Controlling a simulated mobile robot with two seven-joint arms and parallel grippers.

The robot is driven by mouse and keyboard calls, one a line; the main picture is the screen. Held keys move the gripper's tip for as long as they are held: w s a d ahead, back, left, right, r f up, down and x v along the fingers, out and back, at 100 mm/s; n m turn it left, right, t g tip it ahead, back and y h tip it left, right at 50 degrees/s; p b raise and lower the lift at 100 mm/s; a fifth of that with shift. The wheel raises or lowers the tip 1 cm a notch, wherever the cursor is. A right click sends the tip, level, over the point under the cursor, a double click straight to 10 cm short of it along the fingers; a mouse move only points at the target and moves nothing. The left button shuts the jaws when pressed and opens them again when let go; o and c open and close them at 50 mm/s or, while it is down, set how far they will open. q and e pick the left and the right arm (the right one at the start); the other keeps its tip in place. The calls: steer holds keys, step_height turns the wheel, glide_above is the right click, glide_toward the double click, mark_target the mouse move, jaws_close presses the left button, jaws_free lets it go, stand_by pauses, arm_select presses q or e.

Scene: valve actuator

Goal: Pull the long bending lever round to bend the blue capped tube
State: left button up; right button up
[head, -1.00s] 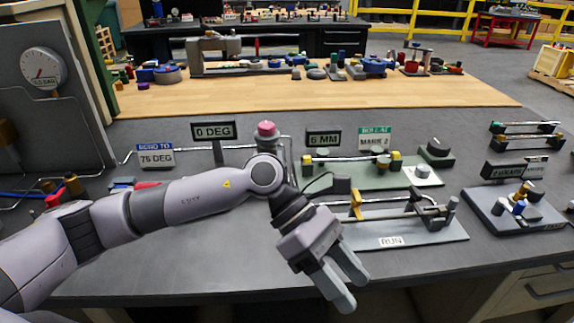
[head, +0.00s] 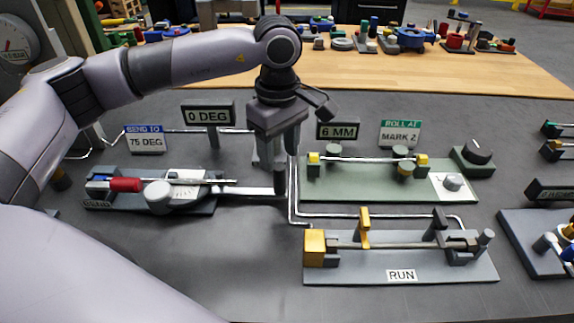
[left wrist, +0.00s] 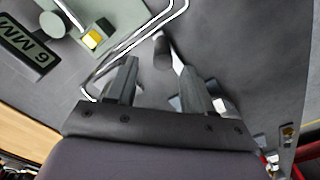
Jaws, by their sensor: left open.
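The bender (head: 205,208) sits at the left of the bench, with a round grey die and a red part on its plate. A blue piece (head: 98,179) shows at its left end; the thin tube (head: 205,182) runs right from there. The long bending lever (head: 245,191) points right and ends in an upright dark grip (head: 280,180). My left gripper (head: 274,168) points down over that end, open. In the left wrist view the grip (left wrist: 162,52) lies between and just beyond the open fingertips (left wrist: 160,70); contact is not clear. My right gripper is out of view.
Signs read "BEND TO 75 DEG" (head: 146,139) and "0 DEG" (head: 207,114). A green fixture (head: 330,188) and a grey RUN fixture (head: 345,272) stand close to the right of the gripper, with bent metal tubing (head: 350,215) between. The bench in front of the lever is clear.

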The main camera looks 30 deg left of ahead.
mark_target(279, 166)
arm_select(q)
steer(key=shift+s+f+p, duration=0.2)
steer(key=shift+f+p, duration=0.35)
steer(key=shift+f, duration=2.85)
jaws_close()
